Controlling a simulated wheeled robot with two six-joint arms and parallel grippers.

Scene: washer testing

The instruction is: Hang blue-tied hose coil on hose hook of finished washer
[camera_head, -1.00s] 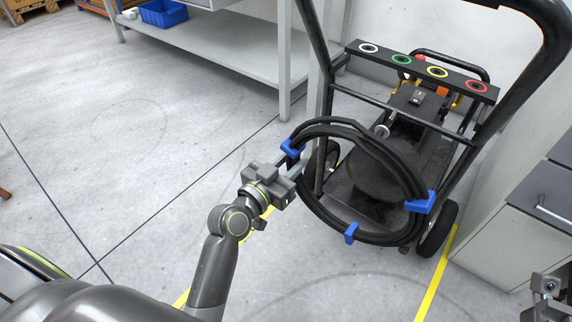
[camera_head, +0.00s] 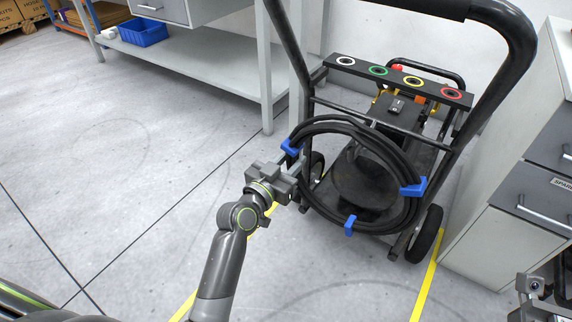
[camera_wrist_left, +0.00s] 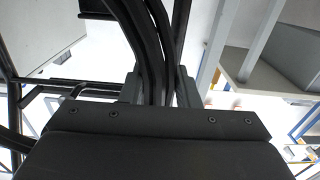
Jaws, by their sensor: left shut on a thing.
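The black hose coil (camera_head: 382,228) has several blue ties and hangs as an upright loop in front of the washer (camera_head: 522,62). My left gripper (camera_head: 298,174) is shut on the coil's left side, just below a blue tie (camera_head: 290,147). The left wrist view shows the black hose strands (camera_wrist_left: 150,50) between the fingers (camera_wrist_left: 160,92). In the head view the coil overlaps the washer's lower frame and deck; I cannot tell whether it touches. I cannot clearly make out the hose hook. Part of my right gripper (camera_head: 535,287) shows at the lower right edge, fingers unclear.
A bar (camera_head: 400,82) with white, green, yellow and red rings crosses the washer frame. A grey bench (camera_head: 215,72) with a blue bin (camera_head: 143,32) stands at the back left. A drawer cabinet (camera_head: 515,215) stands close on the right. The floor at left is open.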

